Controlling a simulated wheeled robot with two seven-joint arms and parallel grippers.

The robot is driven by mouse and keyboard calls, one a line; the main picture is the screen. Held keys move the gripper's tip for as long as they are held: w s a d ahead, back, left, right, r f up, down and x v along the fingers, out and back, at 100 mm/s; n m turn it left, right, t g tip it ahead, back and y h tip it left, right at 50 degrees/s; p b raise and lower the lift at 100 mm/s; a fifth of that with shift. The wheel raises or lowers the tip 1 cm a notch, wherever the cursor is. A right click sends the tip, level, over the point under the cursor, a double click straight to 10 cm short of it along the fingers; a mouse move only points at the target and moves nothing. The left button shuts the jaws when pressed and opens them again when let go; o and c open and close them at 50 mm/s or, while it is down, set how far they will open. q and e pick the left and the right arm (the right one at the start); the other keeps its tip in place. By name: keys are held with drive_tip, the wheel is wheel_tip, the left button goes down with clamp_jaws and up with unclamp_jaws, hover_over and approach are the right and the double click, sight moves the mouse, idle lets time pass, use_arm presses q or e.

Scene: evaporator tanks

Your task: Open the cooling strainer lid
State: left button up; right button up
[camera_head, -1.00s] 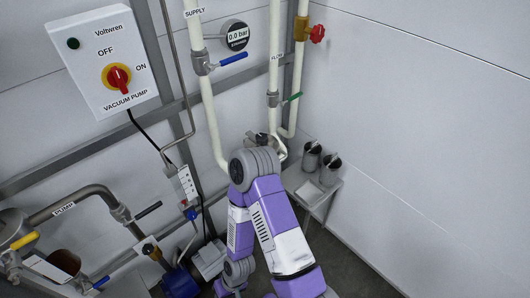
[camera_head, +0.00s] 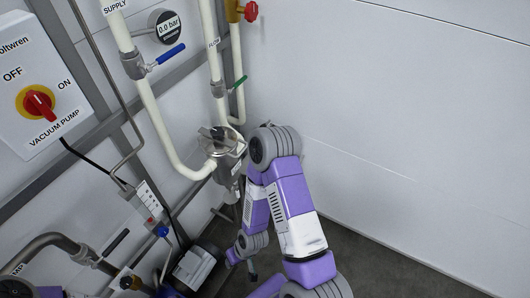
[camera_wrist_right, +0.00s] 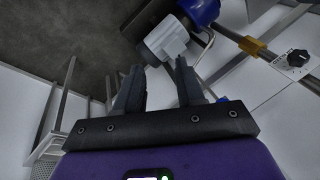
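The cooling strainer (camera_head: 232,160) is a metal body on the white pipework in the head view, left of my raised right arm. Its round metal lid (camera_head: 219,140) appears to sit on top with a metal fitting across it; I cannot tell whether it is fastened. My right gripper (camera_head: 251,273) hangs low, below and apart from the strainer. In the right wrist view its two fingers (camera_wrist_right: 158,78) are spread with nothing between them. The strainer does not clearly show in that view. My left gripper is in neither view.
A blue-handled valve (camera_head: 168,55), a pressure gauge (camera_head: 167,26) and a green-handled valve (camera_head: 239,83) are on the pipes above the strainer. The vacuum pump switch box (camera_head: 38,90) is at left. A pump motor (camera_head: 193,268) stands low. Wall space at right is clear.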

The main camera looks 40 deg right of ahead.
drive_tip(key=w+d+f+n+t+h+b, duration=0.2)
drive_tip(key=w+d+n+t+b, duration=0.25)
drive_tip(key=w+d, duration=0.5)
drive_tip(key=n+t+h+b, duration=0.2)
drive_tip(key=n+t+b, duration=0.8)
drive_tip(key=n+t, duration=0.35)
approach(242, 150)
drive_tip(key=w, duration=0.6)
drive_tip(key=w+r, duration=0.1)
drive_tip(key=w, duration=0.2)
drive_tip(key=shift+w+d+r+b, duration=0.1)
drive_tip(key=shift+w+r+b, duration=0.05)
drive_tip(key=shift+w+b, duration=0.25)
clamp_jaws()
